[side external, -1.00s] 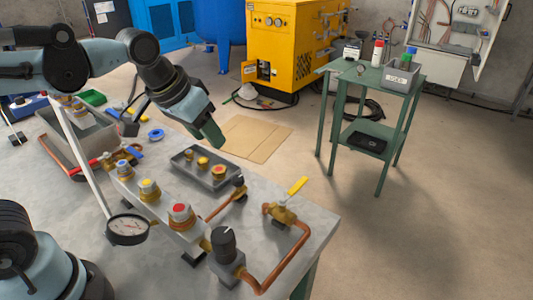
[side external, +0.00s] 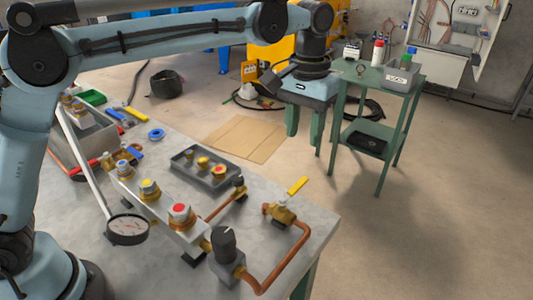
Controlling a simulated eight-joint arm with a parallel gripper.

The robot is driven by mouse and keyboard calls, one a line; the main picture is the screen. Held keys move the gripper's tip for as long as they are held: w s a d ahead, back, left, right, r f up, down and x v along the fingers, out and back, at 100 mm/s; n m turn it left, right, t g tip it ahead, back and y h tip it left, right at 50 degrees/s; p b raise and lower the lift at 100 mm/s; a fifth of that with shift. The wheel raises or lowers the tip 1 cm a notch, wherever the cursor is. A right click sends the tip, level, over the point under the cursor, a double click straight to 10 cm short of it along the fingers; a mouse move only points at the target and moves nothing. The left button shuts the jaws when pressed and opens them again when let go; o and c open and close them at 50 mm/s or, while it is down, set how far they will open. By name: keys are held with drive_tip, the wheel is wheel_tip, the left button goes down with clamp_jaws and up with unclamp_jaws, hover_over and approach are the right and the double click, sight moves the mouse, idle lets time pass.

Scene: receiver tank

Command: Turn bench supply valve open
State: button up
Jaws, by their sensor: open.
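The bench supply valve is most likely the brass valve (side external: 281,213) with a yellow lever (side external: 298,186) near the right end of the grey bench. Its lever points up and to the right in the picture. A copper pipe (side external: 288,262) curves from it to a block with a black knob (side external: 224,243). My gripper (side external: 304,142) hangs fingers down, open and empty, above and behind the valve in the picture, well apart from it. Its two green fingers show side by side, beyond the bench's far edge.
A grey tray (side external: 188,173) with several fittings sits on the bench (side external: 316,226). A green side table (side external: 372,80) stands behind right. Open floor lies right of the bench.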

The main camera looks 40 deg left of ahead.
sight(299, 184)
wheel_tip(299, 184, down, 12)
drive_tip(key=shift+f, duration=0.1)
idle(0.5)
clamp_jaws()
idle(0.3)
